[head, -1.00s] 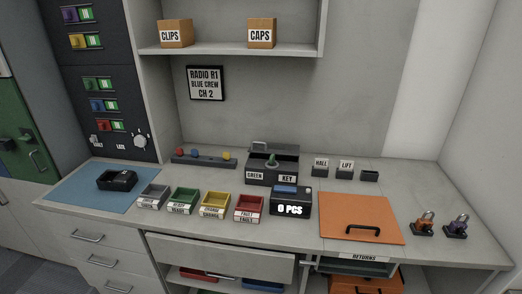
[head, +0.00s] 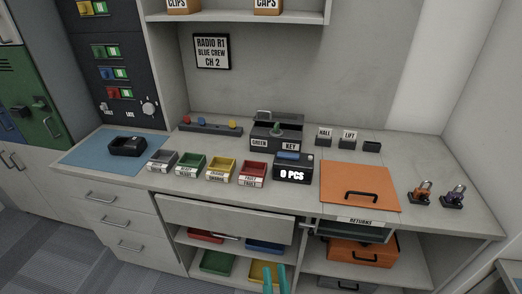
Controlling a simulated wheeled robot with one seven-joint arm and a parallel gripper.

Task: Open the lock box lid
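Several coloured trays (head: 188,167) and a dark 0 PCS box (head: 293,168) line the counter's front. A blue mat (head: 90,146) lies left. Open shelves below hold trays and an orange case (head: 361,252).

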